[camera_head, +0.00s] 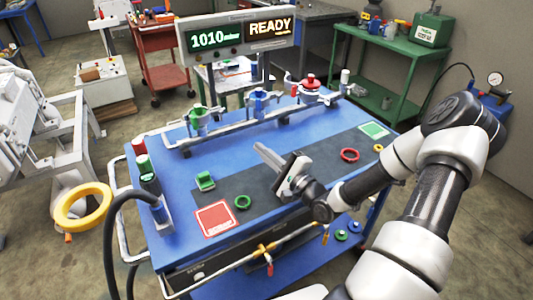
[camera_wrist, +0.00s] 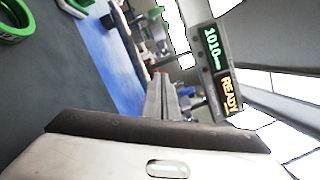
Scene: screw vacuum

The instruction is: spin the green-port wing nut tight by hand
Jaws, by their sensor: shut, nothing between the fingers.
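The green port (camera_head: 199,120) stands at the left end of the pipe manifold on the blue table, with green parts around its flange. Its wing nut is too small to make out. My gripper (camera_head: 262,150) is over the dark mat, in front of the manifold and to the right of the green port, apart from it. Its two fingers are together and hold nothing, as the wrist view shows too (camera_wrist: 162,92). A loose green clamp (camera_head: 205,181) and a green ring (camera_head: 242,202) lie on the table; the ring also shows in the wrist view (camera_wrist: 14,24).
The blue port (camera_head: 258,100) and red port (camera_head: 308,86) stand farther right on the manifold. A red ring (camera_head: 350,155) lies to the right of my gripper. Red and green bottles (camera_head: 146,170) stand at the left edge.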

